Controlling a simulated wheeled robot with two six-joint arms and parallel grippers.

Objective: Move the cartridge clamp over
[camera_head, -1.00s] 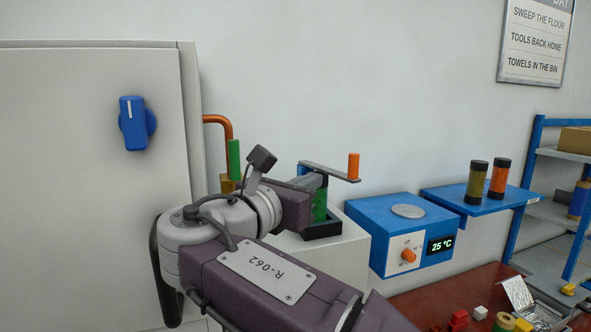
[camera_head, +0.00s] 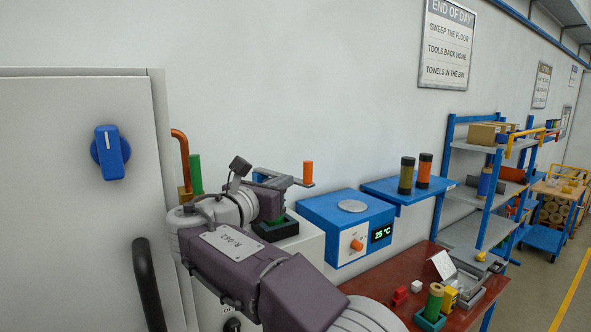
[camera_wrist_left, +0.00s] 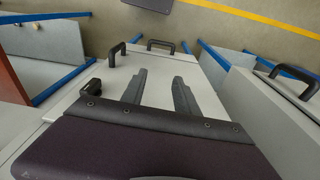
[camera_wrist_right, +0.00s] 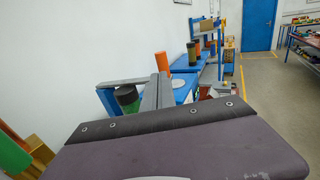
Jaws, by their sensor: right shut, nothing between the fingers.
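No part is labelled as the cartridge clamp. A device with a grey arm (camera_head: 282,179), an upright orange handle (camera_head: 308,173) and a dark tray (camera_head: 276,231) stands on a white cabinet. A green cylinder in it is mostly hidden by my right arm. In the right wrist view, the green cylinder (camera_wrist_right: 127,98) and orange handle (camera_wrist_right: 161,62) show beyond my right gripper (camera_wrist_right: 158,85), whose fingers are together and empty. Contact with the device cannot be told. My left gripper (camera_wrist_left: 158,85) is open and empty, above grey cabinet panels with black handles.
A green-handled brass valve (camera_head: 195,174) on a copper pipe stands left of the device. A blue heater (camera_head: 345,222) reading 25 °C is to its right. A blue shelf (camera_head: 400,192) holds two black-capped cylinders. A red bench (camera_head: 380,285) carries small parts.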

